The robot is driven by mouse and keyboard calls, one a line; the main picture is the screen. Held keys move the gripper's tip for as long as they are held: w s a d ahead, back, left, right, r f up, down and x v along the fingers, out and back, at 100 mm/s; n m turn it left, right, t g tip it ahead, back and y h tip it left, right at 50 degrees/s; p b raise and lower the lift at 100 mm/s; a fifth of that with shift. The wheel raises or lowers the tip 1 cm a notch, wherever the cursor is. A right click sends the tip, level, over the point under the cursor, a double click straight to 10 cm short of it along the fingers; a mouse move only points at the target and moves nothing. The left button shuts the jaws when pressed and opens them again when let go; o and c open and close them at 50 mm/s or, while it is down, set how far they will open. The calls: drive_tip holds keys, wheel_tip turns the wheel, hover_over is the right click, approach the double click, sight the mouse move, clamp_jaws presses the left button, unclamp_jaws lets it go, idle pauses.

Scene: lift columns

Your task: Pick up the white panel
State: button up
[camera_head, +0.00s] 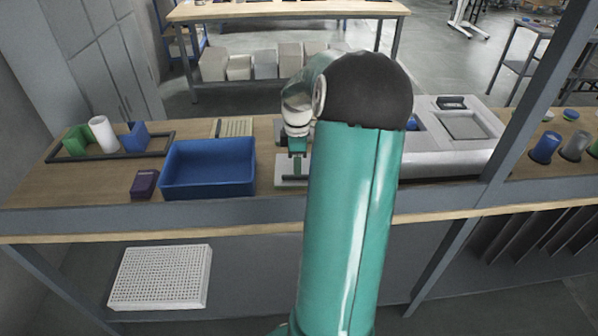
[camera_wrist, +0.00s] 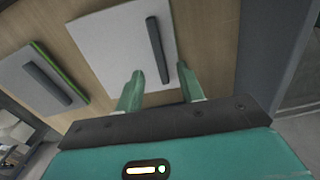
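The white panel (camera_wrist: 108,42) is a flat, pale square with a dark bar handle (camera_wrist: 157,50), lying on the wooden surface in the wrist view. My gripper (camera_wrist: 159,80) is open, its two green fingers apart at the panel's near edge. The near end of the handle shows between the fingertips; I cannot see contact. In the head view my gripper (camera_head: 297,153) points down over the bench, above a pale plate (camera_head: 291,171). My arm hides part of the area, and I cannot tell which panel this plate is.
A second grey panel (camera_wrist: 30,78) with a green edge and dark handle lies to the left. A blue bin (camera_head: 208,170), a purple box (camera_head: 144,184) and a dark tray (camera_head: 62,157) stand left on the bench. A grey machine (camera_head: 455,135) stands right.

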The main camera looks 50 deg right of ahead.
sight(285, 178)
drive_tip(key=f, duration=0.4)
drive_tip(key=shift+s+d+f, duration=0.15)
drive_tip(key=shift+s+f, duration=0.05)
drive_tip(key=shift+f, duration=0.1)
clamp_jaws()
drive_tip(key=shift+r, duration=0.1)
